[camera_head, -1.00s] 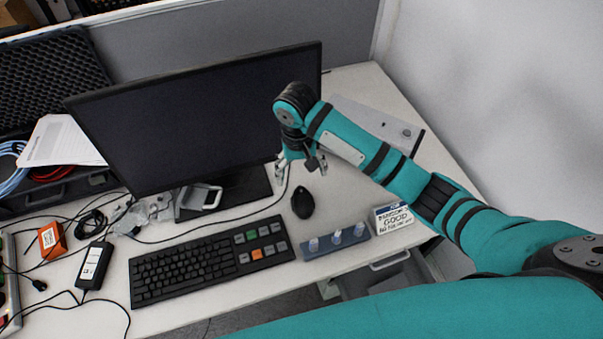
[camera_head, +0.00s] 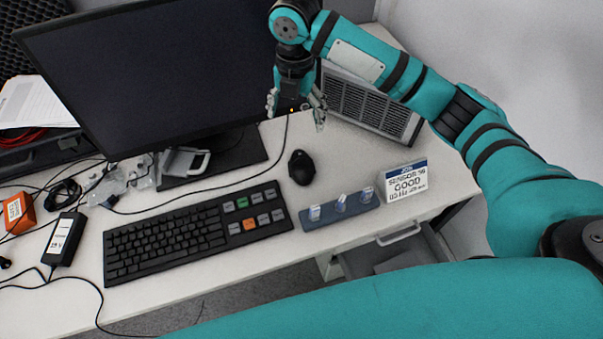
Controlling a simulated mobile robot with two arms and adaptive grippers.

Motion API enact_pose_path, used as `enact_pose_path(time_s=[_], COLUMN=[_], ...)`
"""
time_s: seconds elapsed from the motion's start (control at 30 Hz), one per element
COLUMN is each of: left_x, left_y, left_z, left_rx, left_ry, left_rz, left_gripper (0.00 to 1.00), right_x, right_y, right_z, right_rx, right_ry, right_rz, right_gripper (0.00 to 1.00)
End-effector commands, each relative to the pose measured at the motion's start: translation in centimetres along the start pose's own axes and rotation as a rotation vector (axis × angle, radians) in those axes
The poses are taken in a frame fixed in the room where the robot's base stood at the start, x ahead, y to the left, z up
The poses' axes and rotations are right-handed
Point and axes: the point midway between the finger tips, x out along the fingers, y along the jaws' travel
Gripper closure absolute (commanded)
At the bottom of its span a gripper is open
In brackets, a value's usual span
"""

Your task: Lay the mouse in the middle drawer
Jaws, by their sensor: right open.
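My right gripper (camera_head: 296,113) is open and empty above the desk, behind the mouse and in front of the monitor's right end. A drawer unit (camera_head: 398,250) shows under the desk at the right, with a light handle (camera_head: 399,233) near the desk edge. My teal arm hides much of the unit, and I cannot tell which drawer is the middle one. My left gripper is not in view.
A black keyboard (camera_head: 190,235) lies left of the mouse. The monitor (camera_head: 150,70) and a grey vented box (camera_head: 365,105) stand behind. Cables and an adapter (camera_head: 64,238) lie at left.

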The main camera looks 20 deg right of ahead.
Motion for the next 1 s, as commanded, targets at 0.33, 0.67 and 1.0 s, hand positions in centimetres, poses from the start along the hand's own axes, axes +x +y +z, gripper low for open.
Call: enact_pose_path(time_s=[0.33, 0.67, 1.0], left_x=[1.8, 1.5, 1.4], left_y=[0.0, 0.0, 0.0], left_z=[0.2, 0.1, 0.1], left_rx=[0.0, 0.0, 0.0], left_ry=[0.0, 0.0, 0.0], left_rz=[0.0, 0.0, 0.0], left_gripper=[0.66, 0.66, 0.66], right_x=[0.7, 7.3, 12.1], right_y=[-0.3, -0.4, -0.3], right_z=[0.1, 0.0, 0.1], right_rx=[-0.409, -0.408, -0.408], right_ry=[0.007, 0.01, 0.007], right_rz=[-0.002, -0.002, -0.001], right_gripper=[0.15, 0.15, 0.15])
